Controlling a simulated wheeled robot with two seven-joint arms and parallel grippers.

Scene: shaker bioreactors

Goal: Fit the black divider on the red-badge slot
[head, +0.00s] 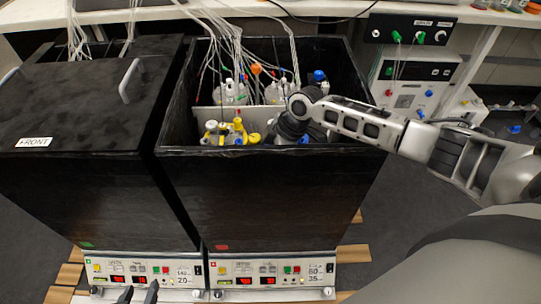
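The red badge (221,247) is low on the front of the right black box (270,205), which is open at the top. A pale upright panel (204,116) stands across its inside. I cannot pick out a separate black divider from the black box walls. My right arm comes in from the right over this box, and its wrist reaches down among the bottles; the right fingertips are hidden. My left gripper (138,294) shows only as two dark fingertips at the bottom left, apart with nothing between them, in front of the control panels.
The left black box (95,190) has a closed top with handles, a FRONT label (34,142) and a green badge (86,245). Bottles with yellow caps (238,126) and many tubes fill the right box. Control panels (270,270) sit below. White instruments (415,80) stand at right.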

